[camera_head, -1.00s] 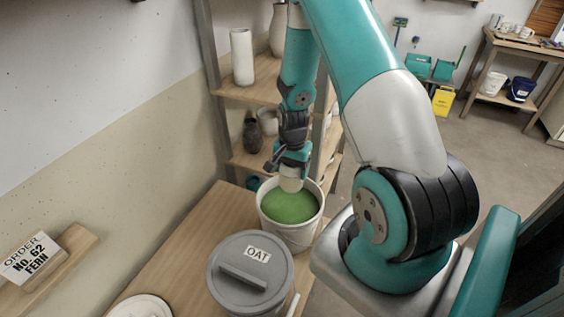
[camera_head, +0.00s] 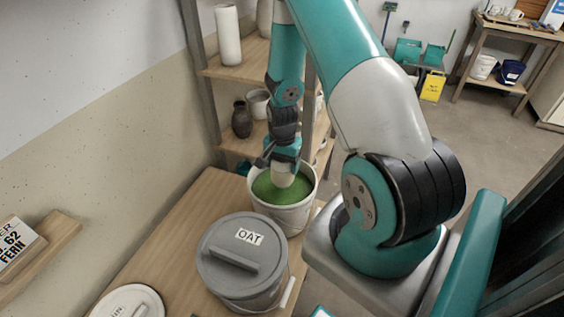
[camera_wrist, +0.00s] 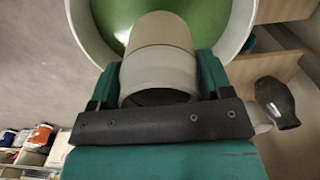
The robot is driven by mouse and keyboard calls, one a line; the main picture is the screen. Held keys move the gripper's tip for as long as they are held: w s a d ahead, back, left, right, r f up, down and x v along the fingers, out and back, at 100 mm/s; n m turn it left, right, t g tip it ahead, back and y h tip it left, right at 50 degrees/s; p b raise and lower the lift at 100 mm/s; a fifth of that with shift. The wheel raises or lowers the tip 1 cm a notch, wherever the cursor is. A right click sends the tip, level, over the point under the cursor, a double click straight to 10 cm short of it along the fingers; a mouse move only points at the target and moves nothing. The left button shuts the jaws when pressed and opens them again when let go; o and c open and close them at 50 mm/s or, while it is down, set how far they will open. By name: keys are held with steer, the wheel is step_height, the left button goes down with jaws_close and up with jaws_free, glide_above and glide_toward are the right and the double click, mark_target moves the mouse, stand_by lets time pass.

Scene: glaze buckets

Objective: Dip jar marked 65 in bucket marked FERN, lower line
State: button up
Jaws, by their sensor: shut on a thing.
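My gripper (camera_head: 284,163) is shut on a pale jar (camera_head: 284,178) and points down over an open white bucket (camera_head: 284,217) of green glaze (camera_head: 268,188). In the wrist view the jar (camera_wrist: 160,62) sits between the teal fingers, with a tan band at its far end and a pale band nearer the gripper. Its far end overlaps the green glaze (camera_wrist: 205,20) inside the bucket rim (camera_wrist: 84,30). I cannot tell whether it touches the glaze. No number shows on the jar, and no label shows on this bucket.
A grey lidded bucket marked OAT (camera_head: 240,262) stands in front of the open bucket. A white lid (camera_head: 128,302) is at the lower left. An order card reading 62 FERN (camera_head: 18,247) stands on a wall ledge. Shelves with vases (camera_head: 241,120) stand behind.

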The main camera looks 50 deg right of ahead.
steer(key=shift+f+b, duration=0.6)
steer(key=shift+f, duration=0.45)
steer(key=shift+f+b, duration=1.8)
steer(key=shift+f, duration=0.6)
steer(key=shift+f, duration=0.1)
stand_by(0.6)
steer(key=shift+r+p, duration=2.1)
steer(key=shift+r, duration=0.75)
step_height(320, 180, up, 8)
steer(key=p, duration=0.5)
steer(key=shift+f+p, duration=0.2)
steer(key=shift+p, duration=0.15)
